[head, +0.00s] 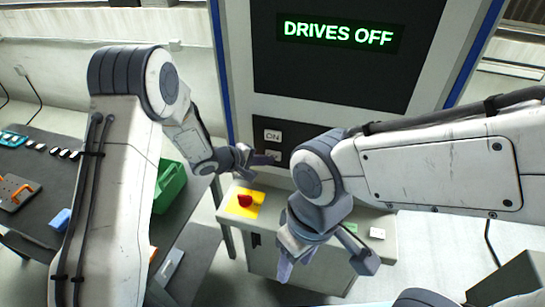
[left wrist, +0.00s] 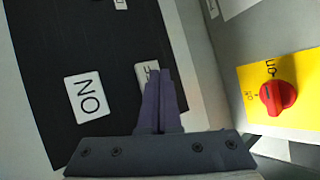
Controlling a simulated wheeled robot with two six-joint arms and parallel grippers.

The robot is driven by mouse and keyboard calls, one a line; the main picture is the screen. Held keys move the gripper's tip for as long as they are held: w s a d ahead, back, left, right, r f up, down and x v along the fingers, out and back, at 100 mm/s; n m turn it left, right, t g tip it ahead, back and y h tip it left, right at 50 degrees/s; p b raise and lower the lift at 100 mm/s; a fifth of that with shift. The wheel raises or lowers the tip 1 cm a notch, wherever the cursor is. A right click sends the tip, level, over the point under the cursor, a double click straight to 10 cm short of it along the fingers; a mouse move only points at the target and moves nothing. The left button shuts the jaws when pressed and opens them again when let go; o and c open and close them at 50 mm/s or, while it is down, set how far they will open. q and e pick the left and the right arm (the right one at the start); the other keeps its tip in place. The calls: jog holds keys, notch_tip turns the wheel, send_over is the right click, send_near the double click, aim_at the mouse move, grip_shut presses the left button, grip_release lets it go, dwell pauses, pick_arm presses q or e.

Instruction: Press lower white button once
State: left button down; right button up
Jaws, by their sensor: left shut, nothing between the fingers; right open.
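The lower white button (head: 275,154) sits on the black panel below the white ON button (head: 273,136). In the left wrist view the lower button (left wrist: 147,68) is partly covered by my shut fingers, and its label is mostly hidden; the ON button (left wrist: 88,97) is clear to the left. My left gripper (head: 268,159) is shut and empty, its tips at the lower button; I cannot tell whether they touch it. My right gripper (head: 325,268) is open and empty, lower down in front of the grey cabinet.
A display (head: 338,33) above reads DRIVES OFF in green. A red rotary switch (head: 245,200) on a yellow plate is close below my left gripper. A green bin (head: 170,187) and a dark table (head: 45,160) with parts are at left.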

pick_arm(q)
jog(key=shift+s, duration=0.1)
jog(key=shift+s+a, duration=0.25)
jog(key=shift+s, duration=0.4)
jog(key=shift+s+a+p, duration=0.15)
jog(key=shift+s+a, duration=0.1)
jog(key=shift+s, duration=0.55)
jog(key=shift+s+a+p, duration=0.15)
jog(key=shift+s+a, duration=0.15)
jog(key=shift+s, duration=0.5)
jog(key=shift+s+a+p, duration=0.15)
jog(key=shift+s+a, duration=0.1)
jog(key=shift+s, duration=0.55)
